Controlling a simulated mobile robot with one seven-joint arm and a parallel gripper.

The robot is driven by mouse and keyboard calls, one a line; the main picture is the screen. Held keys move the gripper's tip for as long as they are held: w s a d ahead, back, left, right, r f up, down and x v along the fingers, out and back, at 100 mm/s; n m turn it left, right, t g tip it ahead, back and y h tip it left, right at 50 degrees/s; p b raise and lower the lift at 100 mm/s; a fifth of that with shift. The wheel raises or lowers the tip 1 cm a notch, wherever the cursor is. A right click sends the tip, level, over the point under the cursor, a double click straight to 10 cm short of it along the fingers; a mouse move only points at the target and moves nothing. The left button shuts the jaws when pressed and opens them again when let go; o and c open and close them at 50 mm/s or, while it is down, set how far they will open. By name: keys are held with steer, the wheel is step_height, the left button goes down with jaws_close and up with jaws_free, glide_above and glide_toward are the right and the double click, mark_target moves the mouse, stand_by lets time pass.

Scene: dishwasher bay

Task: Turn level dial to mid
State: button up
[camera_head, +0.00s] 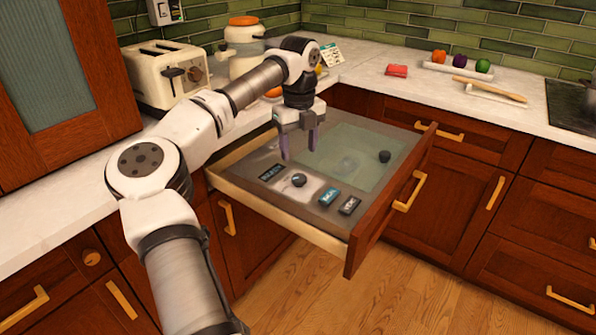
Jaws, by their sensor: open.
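An open drawer (357,240) with a wooden front holds a grey control panel. A dark round dial (299,180) sits on a pale plate near the panel's front left. A second small dark knob (385,156) sits on the panel's right side. I cannot tell from lettering which is the level dial, and the pointer directions are too small to read. My gripper (298,151) points down above the panel. Its two fingers are apart and empty, just behind and above the dial on the pale plate. They appear not to touch it.
A toaster (167,75) and a jar (242,50) stand on the counter behind my arm. The drawer's raised front edge borders the panel.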

mark_target(299, 177)
step_height(299, 177, down, 8)
steer(key=shift+r+p, duration=0.1)
steer(key=shift+p, duration=0.2)
steer(key=shift+c, duration=0.4)
steer(key=c, duration=0.9)
